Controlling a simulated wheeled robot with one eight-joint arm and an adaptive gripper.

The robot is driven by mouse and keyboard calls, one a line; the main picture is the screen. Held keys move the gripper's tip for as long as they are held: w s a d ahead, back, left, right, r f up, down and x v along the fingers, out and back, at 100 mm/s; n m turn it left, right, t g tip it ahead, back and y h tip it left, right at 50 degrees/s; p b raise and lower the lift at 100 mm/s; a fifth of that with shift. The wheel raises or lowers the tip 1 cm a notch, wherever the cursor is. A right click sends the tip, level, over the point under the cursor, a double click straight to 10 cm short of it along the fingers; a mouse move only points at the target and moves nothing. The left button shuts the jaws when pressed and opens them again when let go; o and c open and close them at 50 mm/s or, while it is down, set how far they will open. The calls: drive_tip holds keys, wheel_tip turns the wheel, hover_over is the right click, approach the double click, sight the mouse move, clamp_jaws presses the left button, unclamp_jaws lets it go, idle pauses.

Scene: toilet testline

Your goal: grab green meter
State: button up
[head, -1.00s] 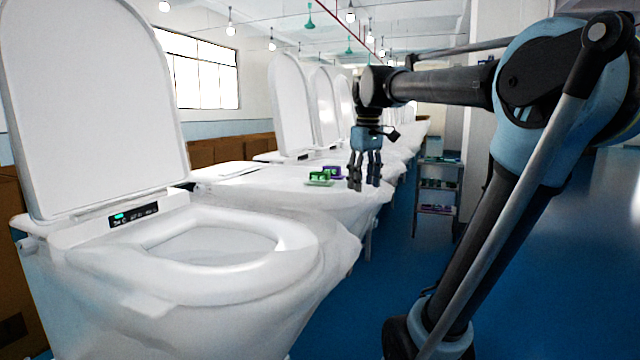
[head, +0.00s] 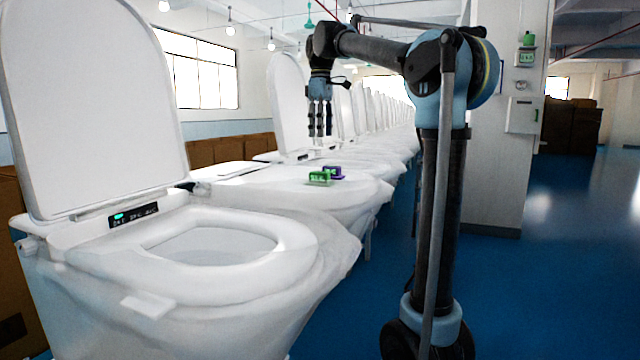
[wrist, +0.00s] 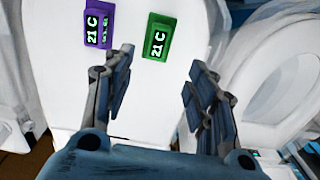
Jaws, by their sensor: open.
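The green meter (head: 319,178) sits on the closed white lid of the second toilet in the head view. In the wrist view the green meter (wrist: 158,38) shows its display reading "21 C" at the top, beyond and between my fingers, nearer the left one. My gripper (head: 320,134) points down above the green meter, apart from it. In the wrist view my gripper (wrist: 160,85) is open and empty, fingers spread wide.
A purple meter (head: 333,172) stands just beside the green one; it also shows in the wrist view (wrist: 99,24). A nearer toilet (head: 210,240) has its lid raised. Several toilets line up behind. Blue floor (head: 540,270) is clear at the right.

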approach(320, 172)
drive_tip(key=f, duration=0.5)
drive_tip(key=shift+s+d+f, duration=0.15)
drive_tip(key=shift+s, duration=0.05)
drive_tip(key=shift+w+a+f, duration=0.1)
drive_tip(key=shift+f, duration=1.25)
drive_tip(key=shift+w+a+f, duration=0.1)
drive_tip(key=shift+f, duration=1.25)
clamp_jaws()
